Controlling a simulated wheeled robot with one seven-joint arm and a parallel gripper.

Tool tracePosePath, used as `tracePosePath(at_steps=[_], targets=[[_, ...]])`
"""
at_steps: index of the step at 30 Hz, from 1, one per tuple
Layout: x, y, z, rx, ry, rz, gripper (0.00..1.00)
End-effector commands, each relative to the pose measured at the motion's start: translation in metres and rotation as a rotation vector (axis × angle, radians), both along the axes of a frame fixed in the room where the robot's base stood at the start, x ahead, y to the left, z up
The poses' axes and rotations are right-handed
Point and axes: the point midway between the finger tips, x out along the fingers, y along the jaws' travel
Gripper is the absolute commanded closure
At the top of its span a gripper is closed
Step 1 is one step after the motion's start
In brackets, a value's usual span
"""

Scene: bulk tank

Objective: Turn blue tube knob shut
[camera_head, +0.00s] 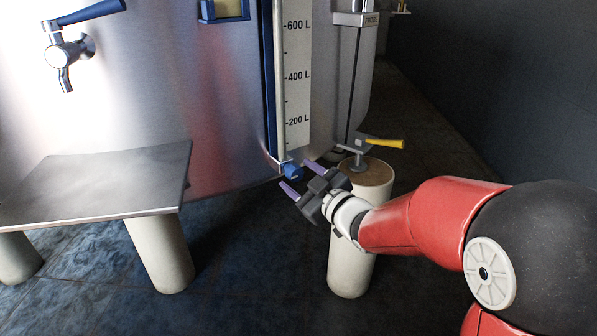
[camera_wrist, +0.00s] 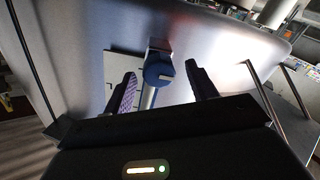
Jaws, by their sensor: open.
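The blue tube knob (camera_head: 292,170) sits at the foot of the sight tube (camera_head: 279,80), beside the litre scale on the steel tank. My gripper (camera_head: 302,176) is open, with its two purple-padded fingers pointing at the knob from the right and front. In the wrist view the round blue knob (camera_wrist: 158,70) shows between the two open fingers (camera_wrist: 160,88), near the middle of the gap. I see no clear contact between the fingers and the knob.
A yellow-handled valve (camera_head: 384,143) stands behind my gripper, above a pale round leg (camera_head: 352,270). A steel shelf (camera_head: 95,183) juts out at the left. A tap with a blue lever (camera_head: 68,48) is on the tank at upper left. The tiled floor in front is clear.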

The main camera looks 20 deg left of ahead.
Motion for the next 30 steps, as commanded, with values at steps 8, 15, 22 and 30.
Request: tracePosePath(at_steps=[8, 15, 22, 30], targets=[[0.014, 0.018, 0.000, 0.000, 0.000, -0.001, 0.43], [0.015, 0.018, 0.000, 0.000, 0.000, -0.002, 0.43], [0.015, 0.018, 0.000, 0.000, 0.000, -0.002, 0.73], [0.015, 0.018, 0.000, 0.005, 0.006, -0.002, 0.87]])
